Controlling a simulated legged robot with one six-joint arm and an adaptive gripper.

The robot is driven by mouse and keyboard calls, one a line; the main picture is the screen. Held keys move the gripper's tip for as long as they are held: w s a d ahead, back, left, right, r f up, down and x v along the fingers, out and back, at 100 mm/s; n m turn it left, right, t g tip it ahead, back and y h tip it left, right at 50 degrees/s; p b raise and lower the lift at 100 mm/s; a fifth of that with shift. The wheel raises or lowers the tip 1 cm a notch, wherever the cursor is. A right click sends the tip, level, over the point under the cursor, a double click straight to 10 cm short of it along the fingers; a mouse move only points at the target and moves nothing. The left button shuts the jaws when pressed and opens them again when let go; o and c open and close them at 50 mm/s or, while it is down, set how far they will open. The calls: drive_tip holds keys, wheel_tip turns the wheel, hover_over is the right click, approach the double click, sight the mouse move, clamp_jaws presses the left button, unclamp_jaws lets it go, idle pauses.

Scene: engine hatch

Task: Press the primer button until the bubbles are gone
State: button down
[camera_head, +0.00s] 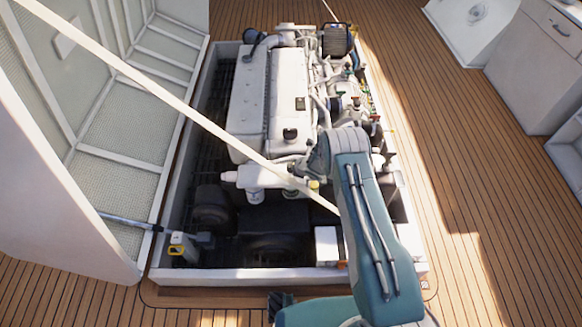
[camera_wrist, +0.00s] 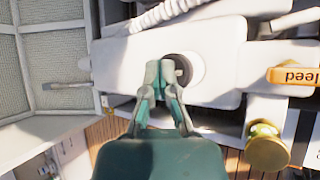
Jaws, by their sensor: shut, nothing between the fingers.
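In the wrist view my gripper (camera_wrist: 165,66) is shut and empty. Its fingertips are right beside or against a dark round knob (camera_wrist: 183,69) set in a white ring on a white engine part, which looks like the primer button. I cannot tell whether the tips touch it or whether it is pushed in. In the head view my gripper (camera_head: 312,168) is small, at the near end of the white engine (camera_head: 262,100), and the button is not discernible there. No bubbles can be made out in either view.
An orange tag reading "bleed" (camera_wrist: 293,75) and a brass knob (camera_wrist: 267,147) are right of my gripper. The engine sits in a hatch opening with a white rim (camera_head: 225,274). The raised hatch lid (camera_head: 120,125) stands at left.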

drive_tip(key=shift+f, duration=0.45)
idle(0.3)
idle(0.3)
drive_tip(key=shift+r, duration=1.35)
drive_tip(key=shift+r, duration=2.5)
